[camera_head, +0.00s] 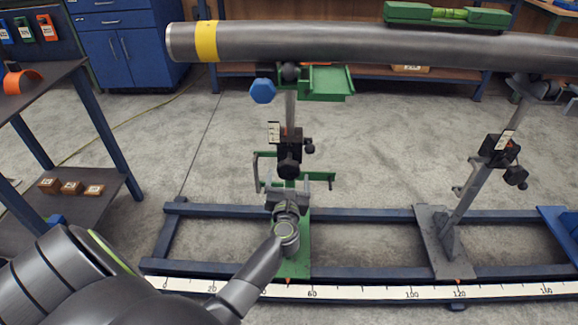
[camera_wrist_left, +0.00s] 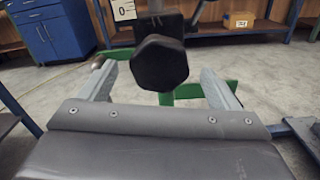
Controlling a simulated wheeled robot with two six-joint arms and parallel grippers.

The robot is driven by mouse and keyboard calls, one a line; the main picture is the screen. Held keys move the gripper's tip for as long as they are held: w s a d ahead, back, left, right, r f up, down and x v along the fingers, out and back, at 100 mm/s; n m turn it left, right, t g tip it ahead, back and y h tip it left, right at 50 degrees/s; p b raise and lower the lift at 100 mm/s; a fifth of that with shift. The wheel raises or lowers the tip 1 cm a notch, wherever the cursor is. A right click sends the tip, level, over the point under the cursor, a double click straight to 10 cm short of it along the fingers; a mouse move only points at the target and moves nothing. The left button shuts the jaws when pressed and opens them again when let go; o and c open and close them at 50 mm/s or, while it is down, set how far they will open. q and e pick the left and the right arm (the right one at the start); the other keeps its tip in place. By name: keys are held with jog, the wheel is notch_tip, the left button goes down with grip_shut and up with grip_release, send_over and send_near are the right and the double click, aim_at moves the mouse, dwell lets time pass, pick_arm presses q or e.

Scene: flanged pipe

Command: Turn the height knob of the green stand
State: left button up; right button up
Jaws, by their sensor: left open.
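The green stand (camera_head: 294,260) rises from the floor rail under the left part of the pipe. Its black height knob (camera_head: 289,166) sits partway up the post. In the left wrist view the black six-sided knob (camera_wrist_left: 159,63) appears large, face-on and centred between the fingers. My left gripper (camera_head: 287,188) is open just below and in front of the knob, and nothing is gripped. In the left wrist view one finger of the gripper (camera_wrist_left: 160,84) stands on each side of the knob with visible gaps. My right gripper is not in view.
A grey pipe (camera_head: 350,44) with a yellow band lies across the stands above. A blue knob (camera_head: 262,91) hangs beside the green stand's top. A grey stand (camera_head: 444,240) is to the right. A ruler (camera_head: 360,292) runs along the front rail. A dark shelf (camera_head: 100,195) stands left.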

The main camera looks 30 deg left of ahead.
aim_at(289, 173)
pick_arm(q)
jog(key=x, duration=0.4)
jog(key=shift+w+a+b, duration=0.15)
jog(key=shift+w+b, duration=0.15)
jog(key=shift+w+a, duration=0.4)
jog(key=shift+w, duration=0.15)
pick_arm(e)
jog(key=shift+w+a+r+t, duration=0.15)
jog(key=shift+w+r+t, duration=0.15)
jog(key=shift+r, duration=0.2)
pick_arm(q)
jog(key=shift+c, duration=0.4)
jog(key=c, duration=0.9)
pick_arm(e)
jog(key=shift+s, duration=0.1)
